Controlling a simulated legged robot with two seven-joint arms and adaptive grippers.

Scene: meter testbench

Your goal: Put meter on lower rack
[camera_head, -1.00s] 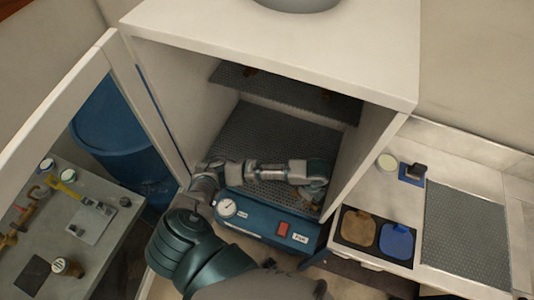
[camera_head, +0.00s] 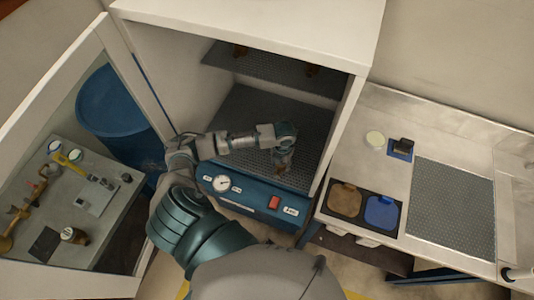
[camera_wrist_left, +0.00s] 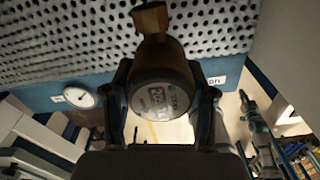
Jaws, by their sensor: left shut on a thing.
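My left gripper (camera_head: 284,150) is inside the open cabinet, over the front right part of the lower rack (camera_head: 250,112), a dark perforated shelf. It is shut on the meter (camera_wrist_left: 160,90), which has a brown-brass body and a round grey face with a small display. In the left wrist view the meter sits between the two dark fingers (camera_wrist_left: 163,108), its brass end pointing at the perforated shelf. In the head view the meter (camera_head: 283,162) is small and partly hidden by the gripper; I cannot tell whether it touches the shelf.
The upper rack (camera_head: 275,74) is above. A blue panel (camera_head: 247,193) with a gauge and red switch runs below the opening. The glass door (camera_head: 75,130) stands open at left. A counter (camera_head: 385,110) with brown and blue pads is at right.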

